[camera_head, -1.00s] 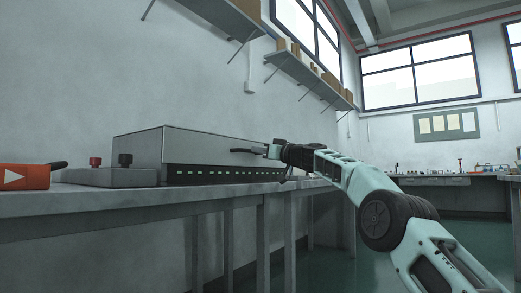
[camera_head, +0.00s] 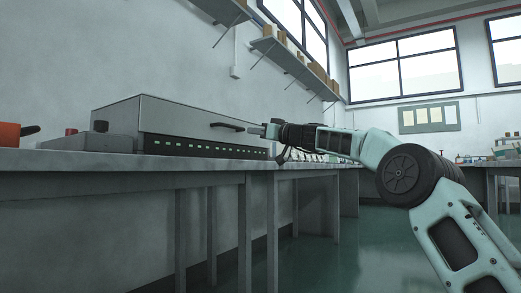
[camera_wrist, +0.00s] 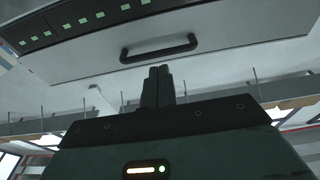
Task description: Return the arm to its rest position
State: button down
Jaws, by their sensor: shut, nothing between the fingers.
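My arm reaches in from the right in the head view. My gripper (camera_head: 256,131) is at its end, near the right end of a long grey machine (camera_head: 185,116) on the bench. In the wrist view the two fingers of my gripper (camera_wrist: 158,72) are shut together with nothing between them. They point toward the black bar handle (camera_wrist: 158,48) on the machine's face. The handle (camera_head: 228,126) also shows in the head view, just left of the fingertips. The fingers appear apart from the handle.
The grey bench (camera_head: 130,164) runs along the left wall. Wall shelves (camera_head: 290,60) hang above. The green floor (camera_head: 330,262) is open below right.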

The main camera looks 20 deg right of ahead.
jog(key=s+a+f+g+p, duration=0.3)
jog(key=s+a+f, duration=0.1)
jog(key=a, duration=0.5)
jog(key=s+a+f+g+p, duration=0.3)
jog(key=s+a, duration=0.1)
jog(key=a, duration=0.4)
jog(key=s+a+f+g+h+p, duration=0.1)
jog(key=s+a+f+g+p, duration=0.3)
jog(key=s, duration=0.3)
jog(key=s+a+f+g+h+p, duration=0.1)
jog(key=s+a+f+p, duration=0.1)
jog(key=s+a+f, duration=0.35)
jog(key=s+f+g+h+p, duration=0.35)
jog(key=s+p, duration=0.25)
jog(key=s, duration=1.2)
jog(key=s+d+f+g+h+p, duration=0.1)
jog(key=s+d+f+h+p, duration=0.15)
jog(key=s+d, duration=0.45)
jog(key=s+d+f+g+h+p, duration=0.1)
jog(key=s+d+f+h+p, duration=0.2)
jog(key=s, duration=0.7)
notch_tip(320, 180, up, 38)
jog(key=s+p, duration=0.1)
jog(key=p, duration=3.7)
jog(key=shift+s+d+r+p, duration=0.15)
jog(key=shift+d+r+p, duration=0.15)
jog(key=shift+d, duration=0.1)
